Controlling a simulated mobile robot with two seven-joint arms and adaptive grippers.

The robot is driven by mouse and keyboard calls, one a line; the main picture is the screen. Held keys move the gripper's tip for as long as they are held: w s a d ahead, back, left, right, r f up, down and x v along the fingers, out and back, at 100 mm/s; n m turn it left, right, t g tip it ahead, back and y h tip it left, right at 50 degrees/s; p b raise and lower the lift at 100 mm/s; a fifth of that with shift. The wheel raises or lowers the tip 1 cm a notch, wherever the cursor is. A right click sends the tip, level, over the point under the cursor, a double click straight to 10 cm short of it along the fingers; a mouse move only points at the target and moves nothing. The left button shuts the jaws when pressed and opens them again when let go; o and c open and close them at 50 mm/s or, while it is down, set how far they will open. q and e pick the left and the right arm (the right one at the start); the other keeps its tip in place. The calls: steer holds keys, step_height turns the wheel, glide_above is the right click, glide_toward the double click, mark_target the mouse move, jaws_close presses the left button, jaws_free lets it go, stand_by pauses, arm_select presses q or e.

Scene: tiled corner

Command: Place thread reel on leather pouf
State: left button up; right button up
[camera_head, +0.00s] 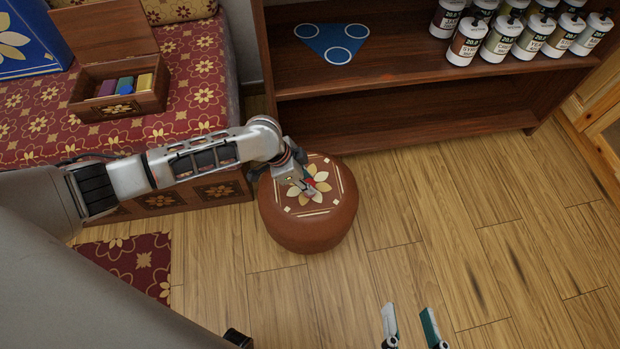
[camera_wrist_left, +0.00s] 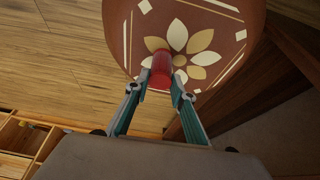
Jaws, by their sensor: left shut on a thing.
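The leather pouf (camera_head: 310,228) is a round brown seat with a cream flower on its top, standing on the floor in front of the shelf. It also fills the top of the left wrist view (camera_wrist_left: 122,38). My left gripper (camera_head: 307,188) is over the pouf's top, near the flower. In the left wrist view its fingers (camera_wrist_left: 160,92) are shut on the red thread reel (camera_wrist_left: 161,68), which is in front of the flower. I cannot tell whether the reel touches the pouf. My right gripper (camera_head: 411,322) is open and empty at the bottom of the head view.
A dark wooden shelf (camera_head: 400,104) with several labelled bottles (camera_head: 515,37) and a blue triangular board (camera_head: 332,42) stands behind the pouf. A patterned bench (camera_head: 195,90) with an open wooden box (camera_head: 120,98) is at the left. The wooden floor on the right is clear.

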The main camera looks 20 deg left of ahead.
arm_select(q)
steer(key=shift+w+r, duration=0.15)
steer(key=shift+r, duration=0.05)
steer(key=shift+c, duration=0.4)
steer(key=shift+f, duration=0.25)
steer(key=o, duration=1)
steer(key=shift+r, duration=0.3)
steer(key=p+v, duration=0.5)
steer(key=v, duration=0.6)
steer(key=shift+a+r, duration=0.1)
steer(key=shift+r, duration=0.25)
arm_select(e)
steer(key=d+n, duration=0.1)
steer(key=d+f+n, duration=0.1)
steer(key=d, duration=0.1)
steer(key=d+n+h, duration=0.1)
steer(key=d, duration=0.1)
steer(key=shift+s+f+g, duration=0.2)
steer(key=shift+s+g, duration=0.05)
steer(key=shift+g, duration=0.15)
